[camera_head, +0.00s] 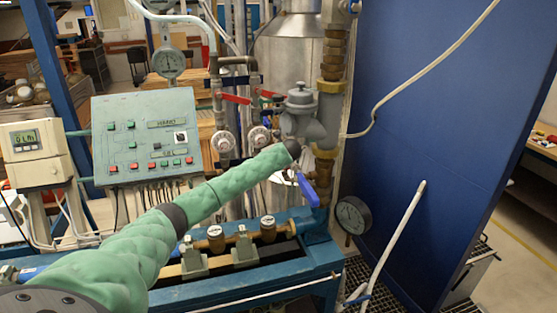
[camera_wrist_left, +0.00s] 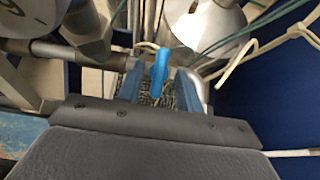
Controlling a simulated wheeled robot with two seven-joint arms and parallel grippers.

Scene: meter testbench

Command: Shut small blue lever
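The small blue lever (camera_head: 307,188) hangs down at a slant from the vertical pipe, below the grey valve body (camera_head: 302,122). In the left wrist view the blue lever (camera_wrist_left: 159,72) stands between the two fingers of my left gripper (camera_wrist_left: 159,88). The fingers are open, with a gap on both sides of the lever. In the head view my green-sleeved left arm reaches in from the lower left and ends just left of the lever; its fingers are mostly hidden there. My right gripper is not in view.
Red-handled valves (camera_head: 236,98) sit left of the vertical pipe. A pressure gauge (camera_head: 352,216) is below right of the lever. A blue panel (camera_head: 440,130) with a pale hose stands right. A blue bench frame (camera_head: 240,285) with brass fittings lies below the arm.

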